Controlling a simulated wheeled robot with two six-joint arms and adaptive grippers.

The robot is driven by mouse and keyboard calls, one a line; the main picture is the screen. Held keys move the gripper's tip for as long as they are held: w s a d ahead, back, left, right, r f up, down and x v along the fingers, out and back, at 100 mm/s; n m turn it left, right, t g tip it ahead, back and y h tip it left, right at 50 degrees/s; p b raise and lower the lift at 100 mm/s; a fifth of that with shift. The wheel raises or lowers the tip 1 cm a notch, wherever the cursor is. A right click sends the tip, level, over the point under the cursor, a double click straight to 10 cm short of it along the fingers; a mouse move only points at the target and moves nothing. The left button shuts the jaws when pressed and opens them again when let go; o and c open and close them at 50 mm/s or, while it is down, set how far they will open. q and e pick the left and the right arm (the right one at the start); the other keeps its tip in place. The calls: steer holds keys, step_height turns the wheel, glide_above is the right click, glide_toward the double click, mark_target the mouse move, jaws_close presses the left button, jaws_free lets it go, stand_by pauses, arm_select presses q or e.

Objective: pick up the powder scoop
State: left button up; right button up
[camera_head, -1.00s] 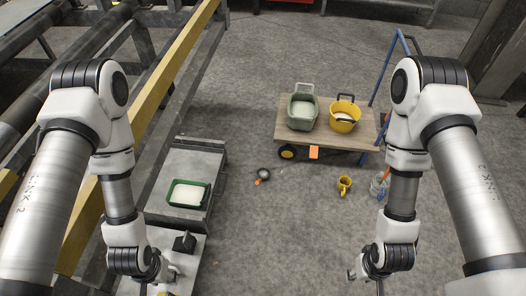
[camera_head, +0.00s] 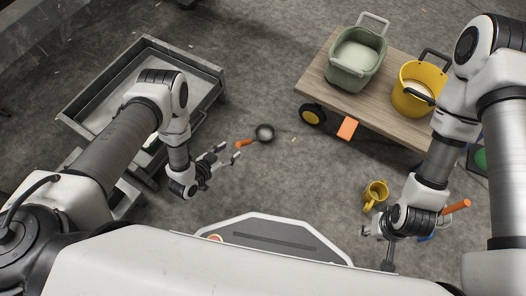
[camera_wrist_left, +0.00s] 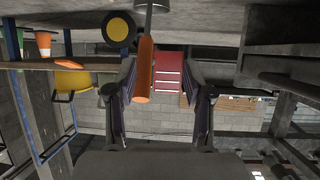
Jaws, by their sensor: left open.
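In the left wrist view, the orange handle (camera_wrist_left: 145,70) shows between the open fingers (camera_wrist_left: 160,75), closer to the left finger, with the bowl cut off at the top edge. I cannot tell whether a finger touches it. My right gripper (camera_head: 374,247) is empty, its fingers apart, below the yellow mug.
A wooden cart (camera_head: 390,82) carries a green bucket (camera_head: 355,60) and a yellow bucket (camera_head: 414,92). A grey metal tray (camera_head: 70,119) is behind my left arm. Floor around the scoop is clear.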

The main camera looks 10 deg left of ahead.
mark_target(247, 142)
arm_select(q)
steer(key=w+d+m+t+h+b, duration=0.1)
steer(key=w+b, duration=0.1)
steer(key=w+d+f+m+t+h+b, duration=0.1)
steer(key=w+d+b, duration=0.1)
steer(key=w+d+f+m+t+h+b, duration=0.1)
steer(key=w+d+h+b, duration=0.1)
steer(key=shift+f+t, duration=0.15)
steer(key=shift+t, duration=0.15)
steer(key=shift+d, duration=0.1)
jaws_close()
arm_select(e)
step_height(247, 142, down, 7)
